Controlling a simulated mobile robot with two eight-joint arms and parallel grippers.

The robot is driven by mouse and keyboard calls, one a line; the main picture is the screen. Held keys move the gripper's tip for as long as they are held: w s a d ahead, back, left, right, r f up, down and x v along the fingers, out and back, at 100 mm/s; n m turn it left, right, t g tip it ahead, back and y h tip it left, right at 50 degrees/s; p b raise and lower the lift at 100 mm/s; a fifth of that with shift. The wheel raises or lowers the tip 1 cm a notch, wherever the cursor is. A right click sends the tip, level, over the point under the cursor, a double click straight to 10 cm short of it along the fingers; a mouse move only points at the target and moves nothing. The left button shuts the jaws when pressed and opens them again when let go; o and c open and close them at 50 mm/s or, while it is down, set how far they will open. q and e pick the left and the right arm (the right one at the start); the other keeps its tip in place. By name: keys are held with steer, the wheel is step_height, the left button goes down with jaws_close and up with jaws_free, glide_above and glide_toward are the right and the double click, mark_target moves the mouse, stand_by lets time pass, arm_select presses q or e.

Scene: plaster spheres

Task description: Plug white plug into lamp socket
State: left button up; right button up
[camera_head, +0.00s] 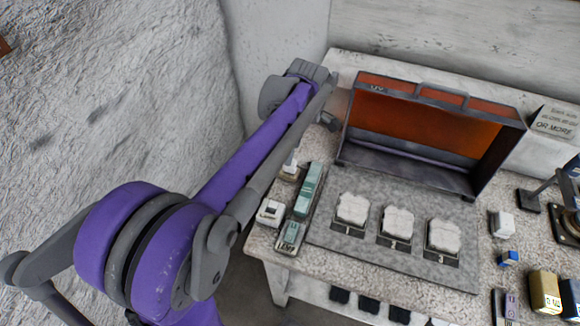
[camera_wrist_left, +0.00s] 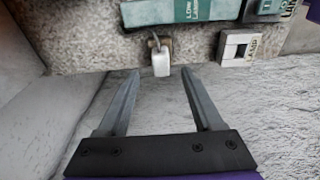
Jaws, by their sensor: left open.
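The white plug (camera_wrist_left: 161,62) is at the table edge in the left wrist view, with a small brownish piece behind it. It seems to be the small white thing (camera_head: 291,168) beside my arm in the head view. The lamp socket (camera_wrist_left: 238,48) is a white block with a dark square and a LAMP label, right of the plug; it also shows in the head view (camera_head: 270,212). My left gripper (camera_wrist_left: 161,78) is open and empty, its fingertips just short of the plug, one to each side. My arm hides the fingers in the head view. My right gripper is not in view.
A long green device (camera_head: 308,188) and a smaller green block (camera_head: 291,237) lie by the socket. A grey panel with three white plaster pieces (camera_head: 398,222) and an open orange-lined case (camera_head: 415,125) are further right. Small boxes (camera_head: 545,292) crowd the right side.

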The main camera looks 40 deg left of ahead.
mark_target(290, 168)
arm_select(q)
steer(key=f, duration=0.5)
steer(key=shift+s+a+f, duration=0.2)
steer(key=shift+a+f, duration=0.2)
jaws_close()
